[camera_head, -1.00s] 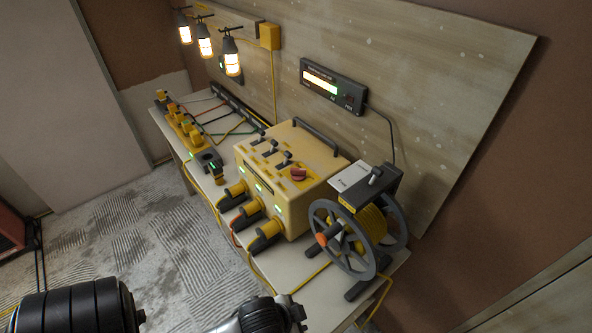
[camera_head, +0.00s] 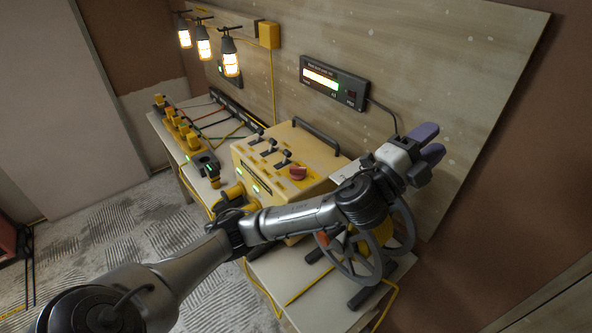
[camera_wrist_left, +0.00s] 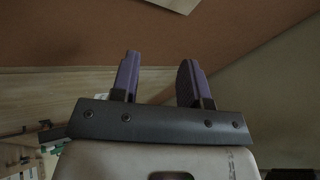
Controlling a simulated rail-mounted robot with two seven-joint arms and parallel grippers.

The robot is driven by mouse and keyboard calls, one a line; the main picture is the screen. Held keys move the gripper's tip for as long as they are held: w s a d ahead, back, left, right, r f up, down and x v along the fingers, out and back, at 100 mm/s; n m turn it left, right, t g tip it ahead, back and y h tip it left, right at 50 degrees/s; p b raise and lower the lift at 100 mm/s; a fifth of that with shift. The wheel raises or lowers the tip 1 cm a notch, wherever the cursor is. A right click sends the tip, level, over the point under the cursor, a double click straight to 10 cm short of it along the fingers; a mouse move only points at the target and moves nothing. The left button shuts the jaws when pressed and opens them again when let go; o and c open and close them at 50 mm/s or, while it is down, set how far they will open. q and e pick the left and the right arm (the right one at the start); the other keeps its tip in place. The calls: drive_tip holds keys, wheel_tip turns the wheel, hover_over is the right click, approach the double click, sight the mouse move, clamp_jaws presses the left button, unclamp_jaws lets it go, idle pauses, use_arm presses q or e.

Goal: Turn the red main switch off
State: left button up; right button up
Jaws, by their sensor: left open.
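The red main switch (camera_head: 298,172) is a round red knob on the top of the yellow power box (camera_head: 318,162), near its right end. My left arm reaches in from the lower left across the front of the box. My left gripper (camera_head: 432,141) is open and empty, with purple fingers, above the cable reel and to the right of the switch. In the left wrist view the two fingers (camera_wrist_left: 158,80) stand apart with nothing between them. The switch cannot be made out in that view. My right gripper is in no view.
Several black levers (camera_head: 268,148) sit beside the switch, and a dark handle (camera_head: 316,134) runs along the box's back edge. The cable reel (camera_head: 404,232) stands right of the box, partly behind my arm. A lit display (camera_head: 334,82) hangs on the board. Lit lamps (camera_head: 203,48) hang at left.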

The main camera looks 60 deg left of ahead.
use_arm(q)
drive_tip(key=w+d+r+m+g+h+b, duration=0.15)
drive_tip(key=m+g+h, duration=0.25)
drive_tip(key=m+h, duration=0.6)
drive_tip(key=w+r+m+g+h, duration=0.1)
drive_tip(key=w+m+g+h, duration=0.3)
drive_tip(key=m, duration=0.9)
drive_tip(key=a+f+m+g+y+b, duration=0.1)
drive_tip(key=a+f+m+g, duration=0.2)
drive_tip(key=a+f+m, duration=0.2)
drive_tip(key=m+g+y+b, duration=0.1)
drive_tip(key=g+y+b, duration=0.1)
drive_tip(key=g+y, duration=1.05)
approach(296, 167)
drive_tip(key=shift+y, duration=0.25)
drive_tip(key=f+p, duration=0.1)
drive_tip(key=f, duration=0.7)
drive_tip(key=shift+s+d+p, duration=0.1)
drive_tip(key=shift+d+p, duration=0.1)
drive_tip(key=shift+p, duration=0.15)
drive_tip(key=shift+f, duration=0.85)
